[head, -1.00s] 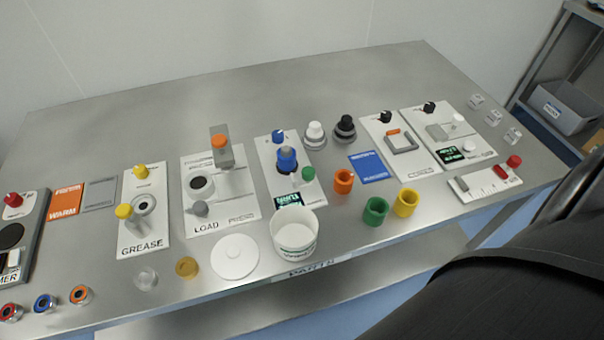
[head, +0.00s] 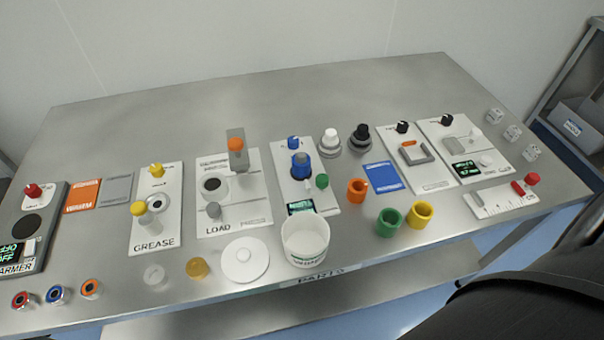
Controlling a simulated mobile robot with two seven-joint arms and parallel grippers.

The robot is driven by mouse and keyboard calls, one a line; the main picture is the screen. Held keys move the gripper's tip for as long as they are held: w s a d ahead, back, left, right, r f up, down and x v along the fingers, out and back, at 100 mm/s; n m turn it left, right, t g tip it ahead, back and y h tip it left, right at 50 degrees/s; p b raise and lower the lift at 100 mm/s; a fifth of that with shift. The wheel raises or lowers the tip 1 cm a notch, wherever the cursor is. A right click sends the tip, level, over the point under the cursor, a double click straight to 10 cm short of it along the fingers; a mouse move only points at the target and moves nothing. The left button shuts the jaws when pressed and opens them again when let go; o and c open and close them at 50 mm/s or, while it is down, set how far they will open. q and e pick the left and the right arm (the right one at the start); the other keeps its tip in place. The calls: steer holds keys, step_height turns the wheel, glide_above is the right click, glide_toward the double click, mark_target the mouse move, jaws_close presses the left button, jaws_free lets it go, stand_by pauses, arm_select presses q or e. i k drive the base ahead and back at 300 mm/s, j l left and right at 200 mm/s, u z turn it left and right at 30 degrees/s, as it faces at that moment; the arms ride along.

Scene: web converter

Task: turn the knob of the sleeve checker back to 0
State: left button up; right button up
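Several white instrument panels stand on the steel table. None carries a label I can read as sleeve checker. The far right panel (head: 455,165) has a black knob (head: 447,120), a green-lit display (head: 466,169), a grey block and a white button. The panel left of it (head: 430,184) has a black knob (head: 402,127) and a grey and orange block. A third panel (head: 320,200) has a blue knob (head: 293,142), a blue-topped post and a green-lit display. The knob settings are too small to read. Neither gripper is in view.
Other stations are the warmer (head: 40,235), the grease panel (head: 170,215) and the load press (head: 255,195). A white cup (head: 305,240), a white disc (head: 245,260) and coloured rings lie near the front edge. A dark shape covers the lower right. The back of the table is clear.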

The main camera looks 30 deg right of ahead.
mark_target(293, 142)
steer(key=k+l+z, duration=0.1)
steer(key=z, duration=0.35)
steer(key=l+z, duration=0.6)
steer(key=z, duration=0.25)
